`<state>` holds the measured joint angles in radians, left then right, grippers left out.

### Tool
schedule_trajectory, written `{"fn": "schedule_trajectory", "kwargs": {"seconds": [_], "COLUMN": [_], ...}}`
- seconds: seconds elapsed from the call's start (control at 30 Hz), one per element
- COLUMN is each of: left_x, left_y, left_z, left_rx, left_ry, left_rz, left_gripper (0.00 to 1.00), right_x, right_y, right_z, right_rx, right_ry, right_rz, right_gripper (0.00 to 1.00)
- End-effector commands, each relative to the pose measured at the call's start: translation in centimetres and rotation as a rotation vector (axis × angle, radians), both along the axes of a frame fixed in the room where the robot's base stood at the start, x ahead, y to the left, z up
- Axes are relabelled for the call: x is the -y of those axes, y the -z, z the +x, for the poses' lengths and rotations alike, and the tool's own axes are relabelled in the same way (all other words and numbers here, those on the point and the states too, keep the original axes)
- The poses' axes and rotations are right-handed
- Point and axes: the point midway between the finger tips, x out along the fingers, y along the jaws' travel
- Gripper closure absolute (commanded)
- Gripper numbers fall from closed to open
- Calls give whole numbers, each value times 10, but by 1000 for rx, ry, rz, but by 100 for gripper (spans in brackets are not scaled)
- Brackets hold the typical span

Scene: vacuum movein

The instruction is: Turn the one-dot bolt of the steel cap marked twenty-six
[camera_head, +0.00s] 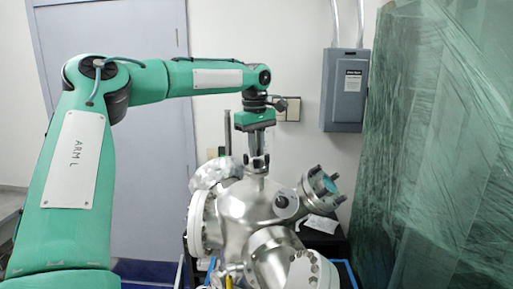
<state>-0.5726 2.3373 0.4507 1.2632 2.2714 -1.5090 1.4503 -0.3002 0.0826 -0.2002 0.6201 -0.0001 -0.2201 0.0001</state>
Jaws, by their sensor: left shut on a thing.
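A steel vacuum chamber (248,203) with several round bolted flanges stands at the lower middle. My left gripper (259,168) points straight down at the top of the chamber. Its fingers are closed on a small metal piece, which they mostly hide. I cannot tell whether this piece is a bolt or something else. No number twenty-six and no dots on bolts are readable at this size, so I cannot tell which cap is meant. My right gripper is not in view.
A tall stack wrapped in green film (440,150) stands close on the right. A grey electrical box (345,90) hangs on the back wall, beside a grey door (110,35).

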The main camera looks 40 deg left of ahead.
Motion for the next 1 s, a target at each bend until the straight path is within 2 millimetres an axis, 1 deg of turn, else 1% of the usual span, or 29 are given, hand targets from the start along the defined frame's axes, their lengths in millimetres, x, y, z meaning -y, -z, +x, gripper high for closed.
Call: {"fn": "schedule_trajectory", "kwargs": {"seconds": [0.27,0.3,0.37,0.4,0.67,0.77,0.87,1.0], "left_x": [0,0,0,0,0,0,0,-1], "left_y": [0,0,0,0,0,-3,-13,-40], "left_z": [0,0,0,0,0,0,1,0], "left_rx": [0,0,0,0,0,1,3,4], "left_ry": [0,0,1,1,1,1,1,-1], "left_rz": [0,0,0,0,0,1,1,2], "left_gripper": [100,85,74,66,65,65,65,65], "right_x": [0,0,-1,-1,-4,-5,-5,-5], "right_y": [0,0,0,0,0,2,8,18], "right_z": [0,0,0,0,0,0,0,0], "right_rx": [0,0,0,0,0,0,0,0], "right_ry": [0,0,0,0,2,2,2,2], "right_rz": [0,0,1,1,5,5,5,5], "right_gripper": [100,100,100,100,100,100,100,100]}}
